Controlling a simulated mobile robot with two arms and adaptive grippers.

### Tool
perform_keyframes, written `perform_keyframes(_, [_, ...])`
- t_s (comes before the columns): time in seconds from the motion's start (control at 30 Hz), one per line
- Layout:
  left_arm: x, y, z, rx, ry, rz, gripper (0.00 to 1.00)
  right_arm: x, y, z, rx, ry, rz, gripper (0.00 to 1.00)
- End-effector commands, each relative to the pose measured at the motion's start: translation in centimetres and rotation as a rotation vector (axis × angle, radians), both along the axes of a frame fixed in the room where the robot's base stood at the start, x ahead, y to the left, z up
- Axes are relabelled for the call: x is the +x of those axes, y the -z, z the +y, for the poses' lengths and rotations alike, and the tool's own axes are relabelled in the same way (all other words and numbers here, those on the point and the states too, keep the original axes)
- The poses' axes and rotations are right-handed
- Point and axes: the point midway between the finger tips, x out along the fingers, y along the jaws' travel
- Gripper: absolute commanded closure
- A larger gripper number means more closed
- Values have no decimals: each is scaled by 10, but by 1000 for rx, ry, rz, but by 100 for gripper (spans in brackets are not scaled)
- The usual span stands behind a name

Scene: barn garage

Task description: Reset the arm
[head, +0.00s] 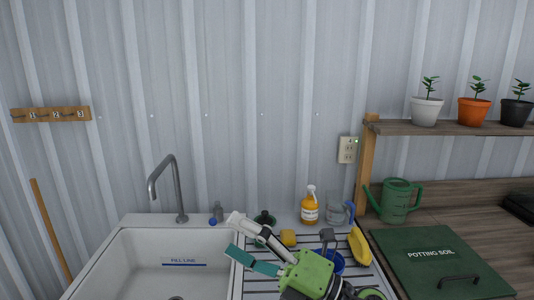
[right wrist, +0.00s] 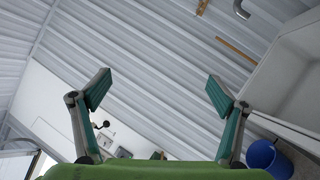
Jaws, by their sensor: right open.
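My right gripper (head: 241,238) shows low in the head view, in front of the drainboard and beside the sink's right rim. Its green body is at the bottom and its fingers point up and left. In the right wrist view, its two teal-padded fingers (right wrist: 158,92) are spread wide with nothing between them. My left gripper is not in view.
A white sink (head: 120,262) with a faucet (head: 178,190) is at left. A soap bottle (head: 310,207), a yellow item (head: 359,246) and a blue cup (head: 335,262) stand near my right arm. A watering can (head: 397,203) and a potting soil bin (head: 425,262) are at right.

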Motion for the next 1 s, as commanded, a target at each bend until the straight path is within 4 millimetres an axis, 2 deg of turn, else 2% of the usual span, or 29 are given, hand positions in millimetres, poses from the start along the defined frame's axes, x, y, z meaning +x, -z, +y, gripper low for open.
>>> perform_keyframes(0.1, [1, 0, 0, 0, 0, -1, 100, 24, -12, -53, 306, 175, 217, 11])
perform_keyframes(0.17, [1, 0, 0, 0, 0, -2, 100, 37, -4, -85, 443, 270, 339, 11])
perform_keyframes(0.27, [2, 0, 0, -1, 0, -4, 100, 53, 30, -141, 644, 440, 562, 11])
perform_keyframes(0.3, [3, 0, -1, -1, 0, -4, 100, 55, 52, -163, 714, 512, 658, 11])
perform_keyframes(0.37, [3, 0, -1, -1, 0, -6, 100, 54, 87, -193, 805, 616, 800, 11])
perform_keyframes(0.43, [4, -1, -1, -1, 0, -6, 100, 44, 132, -220, 889, 732, 964, 11])
perform_keyframes(0.5, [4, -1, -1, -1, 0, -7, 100, 26, 179, -242, 954, 844, 1128, 11])
perform_keyframes(0.57, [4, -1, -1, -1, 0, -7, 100, 5, 217, -255, 994, 936, 1265, 11])
perform_keyframes(0.6, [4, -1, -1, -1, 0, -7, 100, -13, 241, -262, 1015, 995, 1356, 11])
perform_keyframes(0.7, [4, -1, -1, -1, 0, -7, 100, -60, 294, -272, 1041, 1131, 1569, 11])
perform_keyframes(0.83, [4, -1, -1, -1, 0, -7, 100, -118, 338, -273, 1038, 1262, 1788, 11])
perform_keyframes(1.0, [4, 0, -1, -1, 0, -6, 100, -182, 370, -268, 1004, 1383, 2001, 11])
